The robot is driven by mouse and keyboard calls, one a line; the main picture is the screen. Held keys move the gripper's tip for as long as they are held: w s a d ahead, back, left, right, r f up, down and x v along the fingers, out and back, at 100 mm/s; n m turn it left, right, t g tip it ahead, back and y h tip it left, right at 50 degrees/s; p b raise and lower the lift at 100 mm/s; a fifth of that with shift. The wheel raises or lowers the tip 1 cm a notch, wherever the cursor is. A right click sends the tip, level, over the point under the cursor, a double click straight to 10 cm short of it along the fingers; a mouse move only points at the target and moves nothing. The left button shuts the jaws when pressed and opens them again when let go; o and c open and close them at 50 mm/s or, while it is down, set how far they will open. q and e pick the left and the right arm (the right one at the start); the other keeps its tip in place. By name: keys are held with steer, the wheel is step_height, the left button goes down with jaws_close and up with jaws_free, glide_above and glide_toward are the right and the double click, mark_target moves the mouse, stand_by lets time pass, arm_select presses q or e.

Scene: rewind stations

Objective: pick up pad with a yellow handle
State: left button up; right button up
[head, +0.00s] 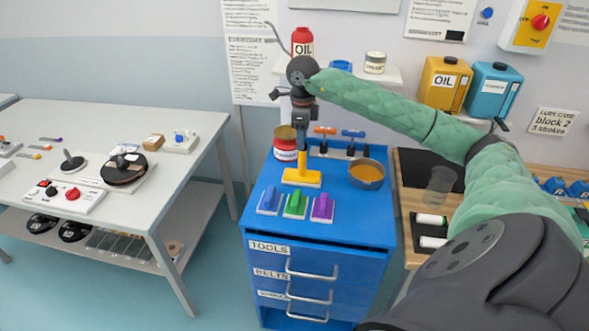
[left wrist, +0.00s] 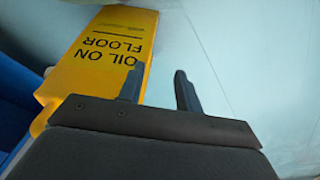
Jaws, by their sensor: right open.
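The pad with a yellow handle (head: 301,177) lies on top of the blue tool cabinet, its upright handle rising from a yellow, pale-edged base. My right gripper (head: 301,148) points down at the handle's top from directly above. It is open; its fingers are small here, and I cannot tell whether they touch the handle. Blue (head: 269,201), green (head: 295,204) and purple (head: 322,207) pads stand in a row in front. My left gripper (left wrist: 158,88) shows only in the left wrist view, open with nothing between its fingers.
A red tin (head: 285,146) stands close on the left and a bowl of amber liquid (head: 367,173) on the right. Tools with orange and blue handles stand behind. A yellow "oil on floor" sign (left wrist: 105,50) is beyond my left gripper. The cabinet's front edge is clear.

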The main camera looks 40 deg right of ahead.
mark_target(303, 154)
steer(key=shift+w+f, duration=0.1)
steer(key=shift+f, duration=0.15)
steer(key=shift+s+f+p, duration=0.25)
steer(key=shift+f+p, duration=0.25)
steer(key=shift+f, duration=0.3)
steer(key=shift+w+f, duration=0.1)
steer(key=shift+f, duration=0.1)
steer(key=f+p, duration=0.3)
steer(key=shift+w+d+f, duration=0.2)
steer(key=shift+d+f, duration=0.1)
steer(key=shift+f, duration=0.1)
arm_select(q)
steer(key=s+a+f, duration=0.3)
steer(key=f, duration=0.6)
steer(key=shift+t, duration=0.4)
arm_select(e)
steer(key=shift+f, duration=0.55)
arm_select(q)
steer(key=shift+a+f, duration=0.1)
steer(key=shift+s, duration=0.1)
arm_select(e)
jaws_close()
